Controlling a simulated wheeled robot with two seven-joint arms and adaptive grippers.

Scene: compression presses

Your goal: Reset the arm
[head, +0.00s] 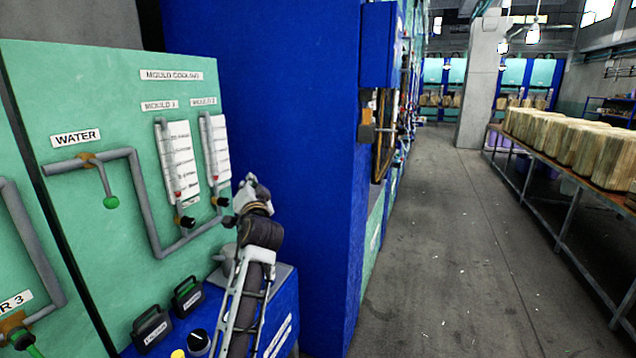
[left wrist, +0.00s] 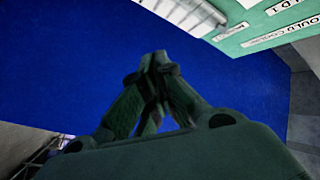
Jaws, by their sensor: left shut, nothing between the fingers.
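My left arm rises from the bottom of the head view, in front of the green panel (head: 110,230) and its blue base. My left gripper (head: 248,186) is at the top of the arm, near the right edge of the panel. In the left wrist view the fingers of my left gripper (left wrist: 154,60) meet at their tips, with nothing between them. Behind them is a plain blue wall (left wrist: 70,60). My right gripper is not in view.
The panel carries grey pipes, two gauges (head: 180,158) and black valve knobs (head: 186,221) close to my left gripper. The tall blue press side (head: 290,110) stands just right of them. A clear floor aisle (head: 450,240) runs past a table (head: 600,195) with stacked blocks.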

